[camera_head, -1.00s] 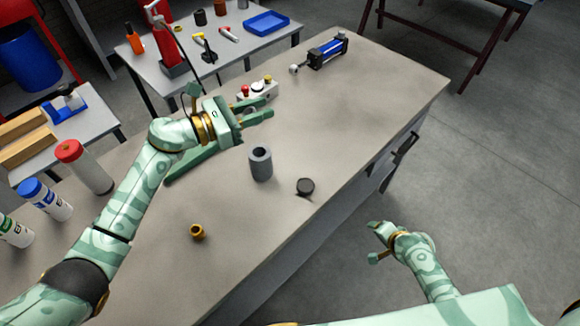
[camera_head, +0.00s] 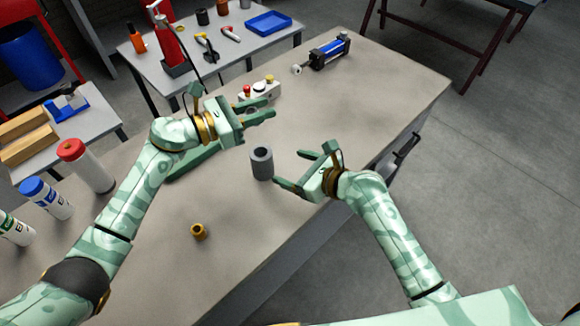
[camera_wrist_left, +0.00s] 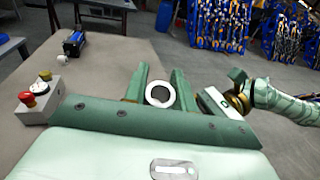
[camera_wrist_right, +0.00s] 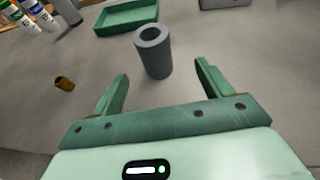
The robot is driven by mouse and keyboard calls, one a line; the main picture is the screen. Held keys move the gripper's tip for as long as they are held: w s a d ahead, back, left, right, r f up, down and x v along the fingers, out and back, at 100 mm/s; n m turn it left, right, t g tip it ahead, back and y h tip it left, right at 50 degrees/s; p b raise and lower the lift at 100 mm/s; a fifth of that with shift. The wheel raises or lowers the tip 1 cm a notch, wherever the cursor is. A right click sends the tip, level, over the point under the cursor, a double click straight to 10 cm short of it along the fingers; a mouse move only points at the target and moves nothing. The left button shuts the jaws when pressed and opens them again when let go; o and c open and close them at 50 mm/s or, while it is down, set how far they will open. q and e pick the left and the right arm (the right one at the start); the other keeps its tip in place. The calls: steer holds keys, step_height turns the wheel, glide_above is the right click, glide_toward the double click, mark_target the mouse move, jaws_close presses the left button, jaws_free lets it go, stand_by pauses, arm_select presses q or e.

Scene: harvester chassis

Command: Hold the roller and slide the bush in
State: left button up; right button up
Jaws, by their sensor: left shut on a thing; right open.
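The grey hollow roller (camera_head: 262,165) stands upright on the bench. My right gripper (camera_head: 291,168) is open and empty, just right of the roller. In the right wrist view the roller (camera_wrist_right: 155,58) stands ahead, between and beyond the open fingers. The small brass bush (camera_head: 199,232) rests on the bench at the near left; it also shows in the right wrist view (camera_wrist_right: 65,83).
A green tray (camera_wrist_right: 128,18) lies beyond the roller. A control box with buttons (camera_head: 262,91) and a blue-black cylinder unit (camera_head: 328,52) stand farther back. Capped bottles (camera_head: 86,165) stand at left. The bench front around the bush is clear.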

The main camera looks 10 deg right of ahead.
mark_target(262, 163)
steer(key=shift+a, duration=0.55)
steer(key=x, duration=1.1)
steer(key=shift+w+a, duration=0.15)
steer(key=shift+a, duration=0.1)
steer(key=c, duration=1.5)
steer(key=shift+o, duration=0.2)
